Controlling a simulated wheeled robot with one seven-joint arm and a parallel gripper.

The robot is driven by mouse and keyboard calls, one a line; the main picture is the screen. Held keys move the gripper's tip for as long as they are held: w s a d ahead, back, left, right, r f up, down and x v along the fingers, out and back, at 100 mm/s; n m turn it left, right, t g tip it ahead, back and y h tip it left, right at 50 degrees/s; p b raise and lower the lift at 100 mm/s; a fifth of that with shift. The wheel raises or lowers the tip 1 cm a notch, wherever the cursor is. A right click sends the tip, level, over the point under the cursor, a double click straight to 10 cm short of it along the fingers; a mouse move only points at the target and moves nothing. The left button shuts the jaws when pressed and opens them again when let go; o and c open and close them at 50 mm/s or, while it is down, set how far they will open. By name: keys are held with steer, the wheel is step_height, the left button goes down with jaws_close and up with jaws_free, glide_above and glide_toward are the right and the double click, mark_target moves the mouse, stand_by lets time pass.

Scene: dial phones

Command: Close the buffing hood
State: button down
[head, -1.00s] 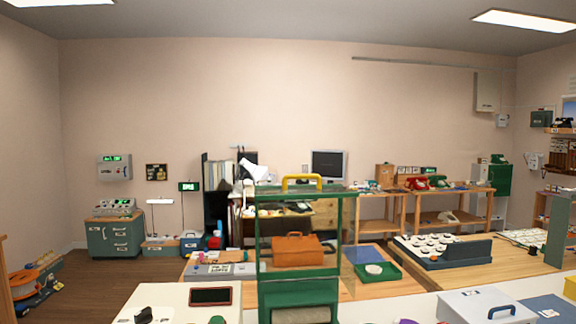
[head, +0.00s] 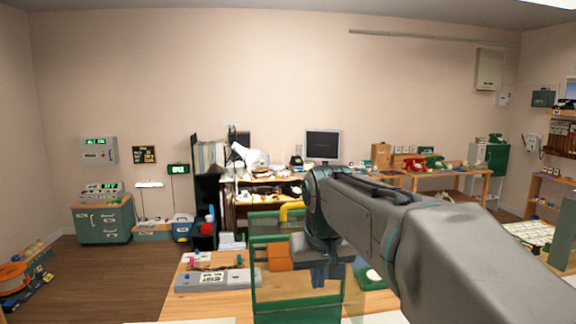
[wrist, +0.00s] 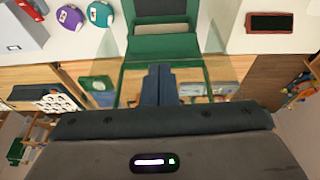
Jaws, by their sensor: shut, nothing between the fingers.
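The buffing hood (head: 253,265) is a green frame with a clear panel, standing upright in the lower middle of the head view. A yellow handle (head: 289,209) is on its top edge, partly hidden by my arm. In the wrist view, the clear panel (wrist: 132,84) joins a green box-like body (wrist: 165,47). My gripper (head: 318,278) points down and overlaps the panel in the head view. Its two dark fingers (wrist: 160,75) are together and empty in the wrist view. I cannot tell whether they touch the hood.
A wooden bench (head: 185,305) with a grey tray (head: 215,280) lies behind and left of the hood. In the wrist view, a purple round item (wrist: 70,17) and a teal one (wrist: 100,13) sit left of the green body, and a red-framed dark panel (wrist: 270,22) lies right.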

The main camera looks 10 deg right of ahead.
steer(key=w+d+r+t+p, duration=0.15)
steer(key=w+r+p, duration=0.25)
steer(key=w+r, duration=1.5)
steer(key=shift+t, duration=0.25)
steer(key=x, duration=0.9)
steer(key=shift+a+f, duration=0.25)
steer(key=shift+f, duration=0.15)
steer(key=s, duration=0.2)
steer(key=shift+s, duration=0.3)
steer(key=shift+s+f, duration=0.2)
steer(key=shift+s, duration=0.35)
steer(key=shift+s+f+b, duration=0.15)
steer(key=shift+b, duration=0.15)
